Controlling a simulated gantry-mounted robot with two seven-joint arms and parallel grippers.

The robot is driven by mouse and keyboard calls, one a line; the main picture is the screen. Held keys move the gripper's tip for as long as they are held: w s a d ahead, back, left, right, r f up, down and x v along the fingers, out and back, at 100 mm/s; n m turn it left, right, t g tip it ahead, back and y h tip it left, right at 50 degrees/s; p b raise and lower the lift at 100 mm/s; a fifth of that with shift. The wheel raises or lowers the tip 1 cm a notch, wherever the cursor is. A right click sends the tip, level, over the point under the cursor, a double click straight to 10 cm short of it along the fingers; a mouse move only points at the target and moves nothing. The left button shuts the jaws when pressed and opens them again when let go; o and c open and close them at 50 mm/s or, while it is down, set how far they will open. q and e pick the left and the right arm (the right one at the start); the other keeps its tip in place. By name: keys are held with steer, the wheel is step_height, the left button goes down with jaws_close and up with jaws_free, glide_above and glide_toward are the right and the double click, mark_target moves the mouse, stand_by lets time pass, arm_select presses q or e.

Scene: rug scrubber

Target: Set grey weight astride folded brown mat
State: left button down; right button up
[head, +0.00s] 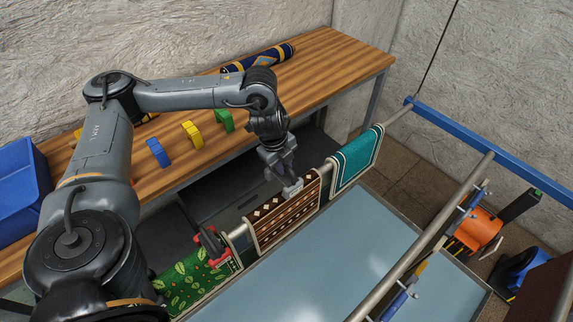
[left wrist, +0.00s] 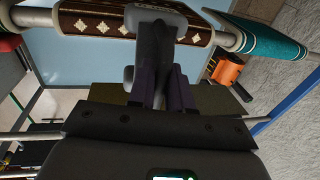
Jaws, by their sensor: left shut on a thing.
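The folded brown mat (head: 285,215), with white diamonds and a pale border, hangs over a metal rail. It also shows at the top of the left wrist view (left wrist: 95,20). My left gripper (head: 284,174) is shut on the light grey weight (head: 292,188) at the mat's top edge, towards its right half. In the left wrist view the grey weight (left wrist: 172,16) lies in front of the mat, between the fingers of the gripper (left wrist: 155,70). The fingers hide part of it. I cannot tell whether it rests on the mat. My right gripper is not in view.
A teal mat (head: 356,158) hangs right of the brown one. A green leaf mat (head: 195,283) hangs left, with a red and dark clamp-like piece (head: 213,248) beside it. Blue, yellow and green blocks (head: 192,134) stand on the wooden bench (head: 330,60).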

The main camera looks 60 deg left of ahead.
arm_select(q)
steer(key=shift+s+b+x, duration=0.2)
steer(key=shift+b+x, duration=0.6)
steer(key=shift+x, duration=0.1)
steer(key=shift+s+b+x, duration=0.15)
steer(key=shift+b+x, duration=0.65)
steer(key=shift+x, duration=0.05)
steer(key=shift+s+b+x, duration=0.2)
steer(key=shift+b+x, duration=0.6)
steer(key=shift+x, duration=0.1)
steer(key=shift+s+b+x, duration=0.15)
steer(key=shift+b+x, duration=0.3)
steer(key=shift+x, duration=0.25)
steer(key=shift+s+b+x, duration=0.15)
steer(key=shift+b+x, duration=0.3)
steer(key=shift+x, duration=0.3)
steer(key=shift+b+x, duration=0.5)
steer(key=shift+x, duration=0.3)
steer(key=shift+s+d+f, duration=0.1)
steer(key=shift+f, duration=0.1)
steer(key=shift+f, duration=0.2)
steer(key=c, duration=1)
jaws_free()
steer(key=shift+o, duration=0.2)
